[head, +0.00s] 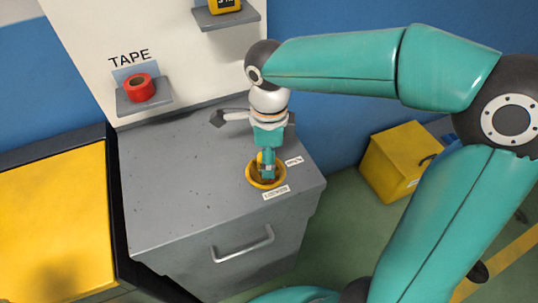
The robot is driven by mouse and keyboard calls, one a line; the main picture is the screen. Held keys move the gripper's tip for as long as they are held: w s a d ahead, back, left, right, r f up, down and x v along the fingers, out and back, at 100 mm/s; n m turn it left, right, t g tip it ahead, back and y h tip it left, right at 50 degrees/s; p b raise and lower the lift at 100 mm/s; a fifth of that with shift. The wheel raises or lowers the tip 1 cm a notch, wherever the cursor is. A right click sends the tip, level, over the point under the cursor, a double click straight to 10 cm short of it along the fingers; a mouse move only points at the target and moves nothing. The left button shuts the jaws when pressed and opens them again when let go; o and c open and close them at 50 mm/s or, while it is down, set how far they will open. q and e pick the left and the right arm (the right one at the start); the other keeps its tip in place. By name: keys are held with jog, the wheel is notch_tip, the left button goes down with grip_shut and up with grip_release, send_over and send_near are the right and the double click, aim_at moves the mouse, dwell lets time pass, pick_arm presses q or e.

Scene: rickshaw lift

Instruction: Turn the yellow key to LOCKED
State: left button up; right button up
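A round yellow lock ring (253,182) is set in the grey cabinet top, near its right front corner. A white label reading LOCKED (275,193) is at its front edge, and a second small label (294,161), too small to read surely, is at its right. My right gripper (266,170) points down into the ring. A bit of the yellow key (260,158) shows beside its teal fingers; the rest is hidden, so the key's angle and whether the fingers are closed on it cannot be told. My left gripper is not in view.
The grey cabinet (165,190) has a drawer handle (243,244) in front. A white panel behind has a shelf with red tape (139,88) and a higher shelf with a yellow item (224,5). A yellow surface (50,215) is at left, a yellow box (398,160) at right.

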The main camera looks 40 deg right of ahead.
notch_tip(320, 180, up, 12)
dwell(0.6)
